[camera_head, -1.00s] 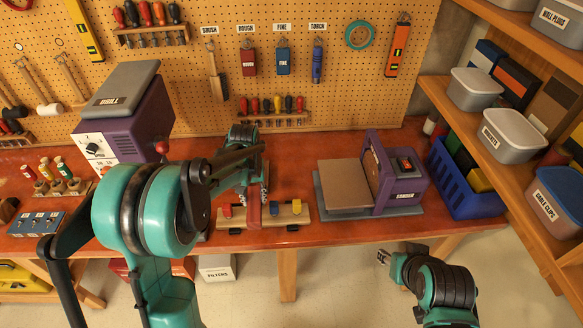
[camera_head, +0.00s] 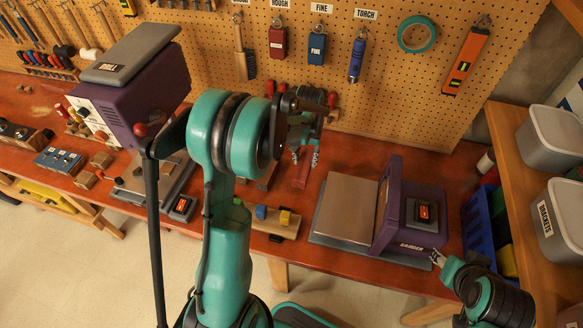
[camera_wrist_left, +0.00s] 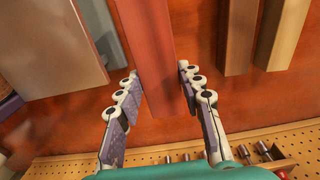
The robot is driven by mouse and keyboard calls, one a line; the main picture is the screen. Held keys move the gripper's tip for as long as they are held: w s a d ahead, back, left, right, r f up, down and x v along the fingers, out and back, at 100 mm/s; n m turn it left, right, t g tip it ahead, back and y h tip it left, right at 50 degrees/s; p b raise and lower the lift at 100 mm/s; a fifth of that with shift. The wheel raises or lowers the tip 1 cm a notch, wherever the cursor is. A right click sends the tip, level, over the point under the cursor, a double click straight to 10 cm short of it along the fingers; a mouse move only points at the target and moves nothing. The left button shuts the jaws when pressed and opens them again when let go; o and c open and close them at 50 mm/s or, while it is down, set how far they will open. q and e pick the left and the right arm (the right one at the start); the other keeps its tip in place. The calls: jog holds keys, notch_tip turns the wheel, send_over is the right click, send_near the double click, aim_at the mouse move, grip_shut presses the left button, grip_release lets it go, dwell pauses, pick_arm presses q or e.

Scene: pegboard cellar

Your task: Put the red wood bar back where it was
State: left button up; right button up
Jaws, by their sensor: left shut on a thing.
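My left gripper (camera_head: 304,152) is shut on the red wood bar (camera_head: 302,170) above the bench, toward the pegboard and left of the sander. In the left wrist view the red wood bar (camera_wrist_left: 150,55) runs between the two fingers of the left gripper (camera_wrist_left: 158,95), and its upper end leaves the picture. My left arm hides part of the wooden rack (camera_head: 284,231), which carries a blue block (camera_head: 261,212) and a yellow block (camera_head: 285,217). My right gripper (camera_head: 437,258) is near the sander's front right corner; its jaws are too small to judge.
The purple sander (camera_head: 410,215) stands right of the held bar. The drill (camera_head: 138,88) stands at the left. A pegboard (camera_head: 385,80) with tools rises behind the bench (camera_head: 345,150). Two brown bars (camera_wrist_left: 238,38) show beside the red one in the wrist view.

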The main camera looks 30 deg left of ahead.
pick_arm(q)
jog(key=a+f, duration=0.1)
jog(key=a, duration=0.1)
jog(key=a+f, duration=0.1)
jog(key=a, duration=0.1)
jog(key=a+f, duration=0.2)
jog(key=shift+s+a, duration=0.15)
jog(key=shift+a, duration=0.1)
notch_tip(320, 180, down, 4)
jog(key=shift+f+b, duration=0.1)
jog(key=shift+b, duration=0.4)
jog(key=o, duration=1.3)
